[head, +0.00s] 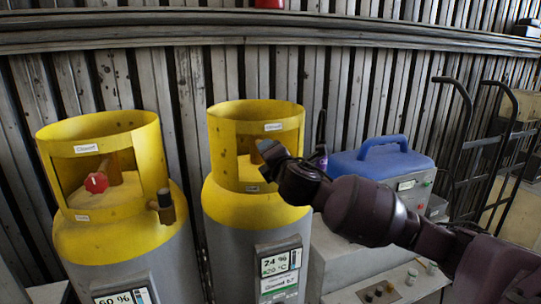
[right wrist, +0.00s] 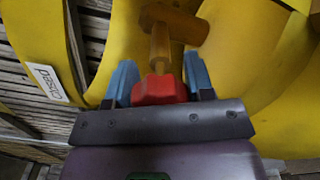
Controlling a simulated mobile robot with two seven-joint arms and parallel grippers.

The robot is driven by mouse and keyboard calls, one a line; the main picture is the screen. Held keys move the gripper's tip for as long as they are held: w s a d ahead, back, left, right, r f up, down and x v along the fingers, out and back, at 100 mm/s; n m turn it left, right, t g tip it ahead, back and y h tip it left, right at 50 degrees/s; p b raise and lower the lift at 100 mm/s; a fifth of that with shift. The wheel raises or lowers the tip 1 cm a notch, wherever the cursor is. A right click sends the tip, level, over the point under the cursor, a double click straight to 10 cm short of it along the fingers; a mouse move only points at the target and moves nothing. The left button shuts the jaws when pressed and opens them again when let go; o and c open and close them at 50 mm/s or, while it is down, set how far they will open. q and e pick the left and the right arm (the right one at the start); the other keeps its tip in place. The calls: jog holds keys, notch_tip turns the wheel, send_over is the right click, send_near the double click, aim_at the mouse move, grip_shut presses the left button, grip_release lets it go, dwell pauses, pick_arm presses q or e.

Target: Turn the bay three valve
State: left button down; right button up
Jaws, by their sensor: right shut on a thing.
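My right gripper (head: 266,148) reaches from the right into the collar opening of the right-hand yellow-and-grey cylinder (head: 252,112). In the right wrist view its blue fingers (right wrist: 160,82) are shut on a red valve knob (right wrist: 158,91), one finger on each side. The knob sits on a brass-coloured stem (right wrist: 160,45) inside the yellow collar. In the head view this knob is hidden behind my gripper, and I see no bay number on it. A white label reading "Closed" (right wrist: 47,84) is on the collar. My left gripper is not in view.
The left-hand cylinder (head: 100,132) has a red knob (head: 96,183) marked 1. A screen (head: 278,268) on the right-hand cylinder reads 74 %. A blue case (head: 380,160) stands on a grey cabinet behind my arm. A black hand truck (head: 485,142) leans at the right.

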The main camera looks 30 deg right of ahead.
dwell(0.3)
jog(key=o, duration=0.9)
jog(key=shift+s, duration=0.1)
jog(key=b+v, duration=0.2)
jog(key=v, duration=0.8)
jog(key=shift+s, duration=0.3)
